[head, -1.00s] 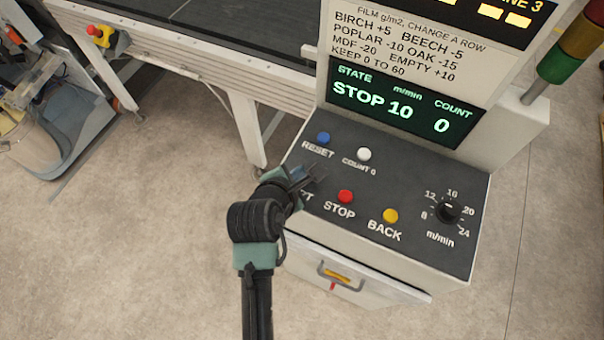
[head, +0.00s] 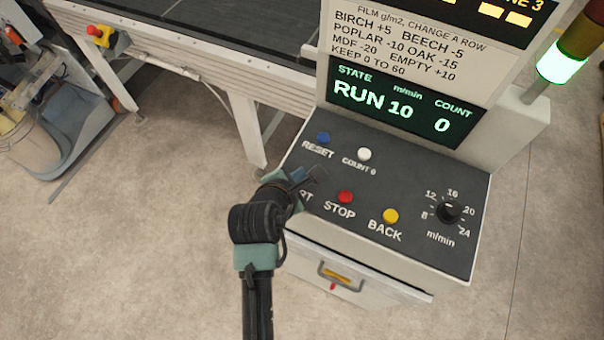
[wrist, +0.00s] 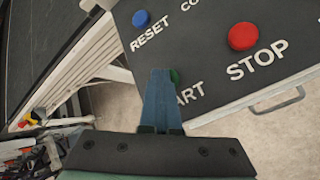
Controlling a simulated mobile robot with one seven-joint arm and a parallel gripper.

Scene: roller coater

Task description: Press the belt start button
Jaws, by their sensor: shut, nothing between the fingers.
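In the head view my gripper (head: 308,178) is at the left of the dark control panel (head: 415,235) and hides the button. The display (head: 400,105) reads RUN, 10 m/min, count 0. The lowest section of the signal tower (head: 562,65) is lit green.
The red STOP button (head: 345,197) and yellow BACK button (head: 391,215) are right of my gripper. The blue RESET button (head: 323,138), white COUNT 0 button (head: 364,154) and speed knob (head: 447,212) are also on the panel. The conveyor (head: 190,50) runs behind.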

